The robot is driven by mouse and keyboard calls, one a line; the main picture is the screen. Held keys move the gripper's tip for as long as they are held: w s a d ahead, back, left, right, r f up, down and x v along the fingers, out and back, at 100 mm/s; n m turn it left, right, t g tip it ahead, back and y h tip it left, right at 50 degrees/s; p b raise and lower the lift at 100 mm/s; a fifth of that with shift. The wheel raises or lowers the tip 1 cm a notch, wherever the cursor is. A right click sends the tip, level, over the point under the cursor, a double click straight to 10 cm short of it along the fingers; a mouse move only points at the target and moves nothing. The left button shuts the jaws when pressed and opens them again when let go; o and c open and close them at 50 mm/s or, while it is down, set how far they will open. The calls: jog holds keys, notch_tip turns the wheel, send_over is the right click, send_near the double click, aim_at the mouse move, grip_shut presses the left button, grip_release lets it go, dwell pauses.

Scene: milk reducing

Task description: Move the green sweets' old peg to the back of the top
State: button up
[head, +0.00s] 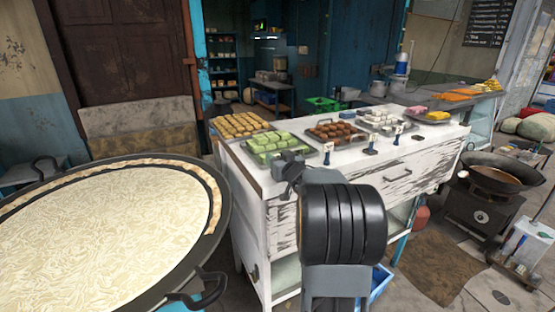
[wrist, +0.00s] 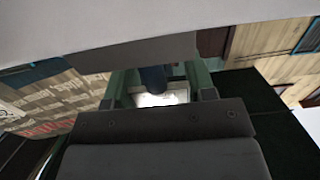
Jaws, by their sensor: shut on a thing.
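The tray of green sweets (head: 276,146) sits on the white counter top (head: 350,158), near its left end. My gripper (head: 290,168) is just in front of this tray in the head view, low by the counter's front edge. In the wrist view my gripper (wrist: 158,92) is shut on a dark blue upright thing (wrist: 153,78) with a white patch below it, which I take to be the peg. The head view hides it behind my gripper and arm. Whether it touches the top I cannot tell. Other pegs with white cards (head: 327,153) stand along the front.
Trays of yellow sweets (head: 240,124), brown sweets (head: 336,131) and white sweets (head: 383,120) stand along the counter. A wide pan of milk (head: 110,240) is at the left. A dark wok (head: 495,172) stands at the right.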

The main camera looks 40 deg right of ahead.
jog(key=shift+f, duration=0.1)
jog(key=shift+f, duration=0.15)
jog(key=o, duration=0.9)
